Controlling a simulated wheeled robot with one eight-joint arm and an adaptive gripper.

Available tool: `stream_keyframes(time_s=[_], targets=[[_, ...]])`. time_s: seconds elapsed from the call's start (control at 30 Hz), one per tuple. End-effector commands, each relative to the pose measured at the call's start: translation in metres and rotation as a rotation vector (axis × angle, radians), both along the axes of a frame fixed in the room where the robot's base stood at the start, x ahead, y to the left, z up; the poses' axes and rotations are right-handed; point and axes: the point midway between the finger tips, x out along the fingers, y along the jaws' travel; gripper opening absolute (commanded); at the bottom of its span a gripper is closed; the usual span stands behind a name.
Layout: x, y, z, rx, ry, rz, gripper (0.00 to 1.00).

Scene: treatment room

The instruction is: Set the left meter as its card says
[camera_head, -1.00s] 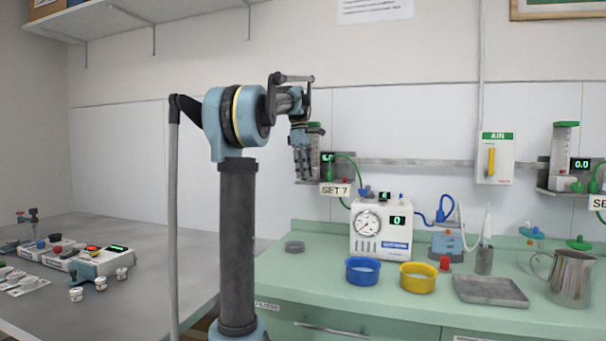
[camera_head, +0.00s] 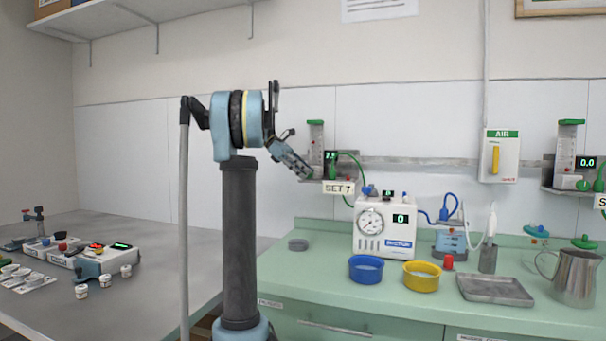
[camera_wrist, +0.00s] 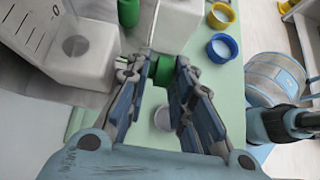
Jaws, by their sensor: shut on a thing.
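The left meter (camera_head: 316,138) is a clear upright tube with a green top on the wall rail. Its small display (camera_head: 330,156) seems to start with a 7; the rest is too small to read surely. Its card (camera_head: 339,188) below says SET 7. My gripper (camera_head: 308,174) reaches in from the left at the meter's base. In the wrist view my gripper (camera_wrist: 164,76) is shut on a green knob (camera_wrist: 163,70) between its fingertips. The meter's white body (camera_wrist: 85,60) and scale (camera_wrist: 35,25) show at the left there. The fingers partly hide the knob.
A white device with a dial (camera_head: 384,226) stands on the green counter below. A blue bowl (camera_head: 366,269) and a yellow bowl (camera_head: 421,277) are in front of it. A second meter (camera_head: 568,150), reading 0.0, is at the far right beyond the AIR box (camera_head: 498,157).

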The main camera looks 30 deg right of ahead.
Motion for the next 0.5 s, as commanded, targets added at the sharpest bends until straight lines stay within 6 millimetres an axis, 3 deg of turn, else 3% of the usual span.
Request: stream_keyframes(time_s=[0.5], targets=[[0.0002,0.0037,-0.0009,-0.039,0.055,-0.001,0.00]])
